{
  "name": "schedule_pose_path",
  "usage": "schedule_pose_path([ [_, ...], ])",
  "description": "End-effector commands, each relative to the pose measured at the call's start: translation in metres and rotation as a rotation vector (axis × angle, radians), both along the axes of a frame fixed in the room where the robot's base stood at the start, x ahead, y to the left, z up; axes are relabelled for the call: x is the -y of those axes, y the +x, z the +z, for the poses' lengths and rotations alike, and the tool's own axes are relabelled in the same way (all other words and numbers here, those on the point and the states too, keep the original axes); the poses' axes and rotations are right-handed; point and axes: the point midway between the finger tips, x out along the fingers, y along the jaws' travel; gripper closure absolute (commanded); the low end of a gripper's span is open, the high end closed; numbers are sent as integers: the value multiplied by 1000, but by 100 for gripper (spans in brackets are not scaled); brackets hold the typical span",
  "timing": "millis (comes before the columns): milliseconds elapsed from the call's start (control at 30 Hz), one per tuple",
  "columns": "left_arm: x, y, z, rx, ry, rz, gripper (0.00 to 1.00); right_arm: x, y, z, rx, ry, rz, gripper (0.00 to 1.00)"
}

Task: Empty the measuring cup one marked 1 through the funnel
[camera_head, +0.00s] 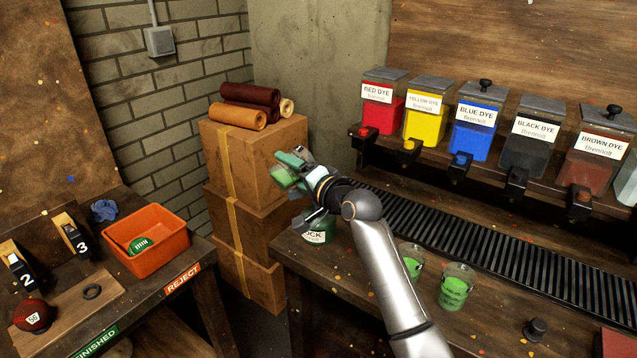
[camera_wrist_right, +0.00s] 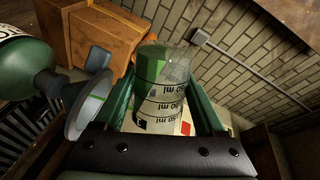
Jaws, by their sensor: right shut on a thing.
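My right gripper (camera_head: 287,168) is raised over the left end of the bench, beyond a green bottle (camera_head: 319,231) whose label ends in "OCK". In the right wrist view my gripper (camera_wrist_right: 165,95) is shut on a clear measuring cup (camera_wrist_right: 160,100) with ml marks, between its green fingers. Green content (camera_wrist_right: 152,60) shows at the cup's far end. I cannot read the cup's number clearly. A grey funnel (camera_wrist_right: 90,105) sits at the neck of the green bottle (camera_wrist_right: 25,65), left of the cup and apart from it in the picture. My left gripper is out of view.
Two cups with green content, one (camera_head: 411,262) and another (camera_head: 457,287), stand on the bench by a slotted grate (camera_head: 480,240). Several dye dispensers (camera_head: 472,130) line the back. Stacked cartons (camera_head: 250,165) stand beyond the gap. An orange reject bin (camera_head: 150,245) is left.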

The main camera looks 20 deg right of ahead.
Motion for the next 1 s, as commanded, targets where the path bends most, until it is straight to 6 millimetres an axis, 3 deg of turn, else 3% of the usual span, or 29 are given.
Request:
schedule_pose_path([
  [1000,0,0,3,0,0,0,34,4,2,0,-25,58,0,90],
])
